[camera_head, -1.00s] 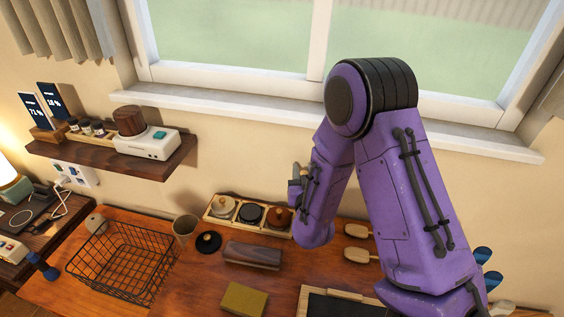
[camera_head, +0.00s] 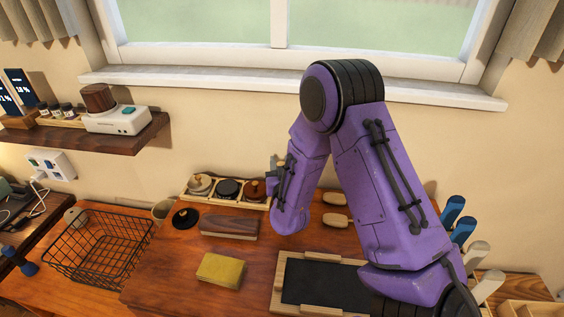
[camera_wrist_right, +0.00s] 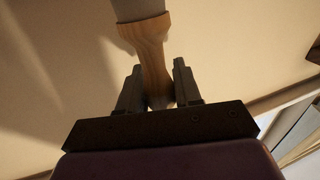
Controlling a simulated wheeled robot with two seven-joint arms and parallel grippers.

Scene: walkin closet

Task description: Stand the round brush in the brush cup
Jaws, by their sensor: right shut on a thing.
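My right gripper (camera_wrist_right: 158,88) is shut on the round brush (camera_wrist_right: 150,45), which has a waisted wooden handle and a grey upper part cut off by the top of the right wrist view. In the head view, my right arm hangs over the bench. Its gripper end (camera_head: 275,165) shows only as a small part beside the forearm, raised above the row of tins, and the brush is hard to make out there. A plain beige cup (camera_head: 161,210), probably the brush cup, stands beside the wire basket, well left of the gripper. My left gripper is out of view.
The wire basket (camera_head: 98,246) stands left of the cup. A tin tray (camera_head: 185,196), a black lid (camera_head: 185,218), a wooden-backed brush (camera_head: 229,227) and a yellow block (camera_head: 220,269) lie on the bench. A dark framed tray (camera_head: 325,282) is in front. A shelf (camera_head: 130,135) juts out at left.

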